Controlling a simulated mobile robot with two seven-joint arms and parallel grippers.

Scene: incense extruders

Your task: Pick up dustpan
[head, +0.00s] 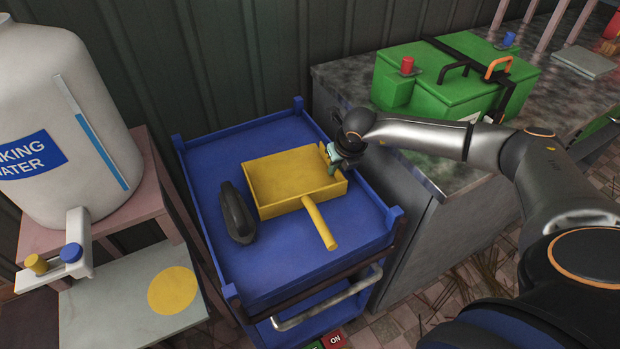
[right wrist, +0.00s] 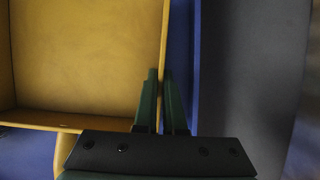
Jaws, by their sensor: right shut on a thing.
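The yellow dustpan (head: 292,178) lies on the blue cart tray, its handle (head: 319,223) pointing toward the front right. My right gripper (head: 333,160) is at the dustpan's right side. In the right wrist view, my right gripper's green fingers (right wrist: 162,100) are shut on the thin side wall of the dustpan (right wrist: 85,60), one finger on each side of it. The dustpan seems to rest flat on the tray; I cannot tell if it is lifted slightly. My left gripper is not in view.
A black rounded object (head: 238,212) lies left of the dustpan on the blue cart (head: 285,272). A grey cabinet (head: 425,185) with a green box (head: 455,80) stands at the right. A white water tank (head: 60,120) stands at the left. The tray's front is clear.

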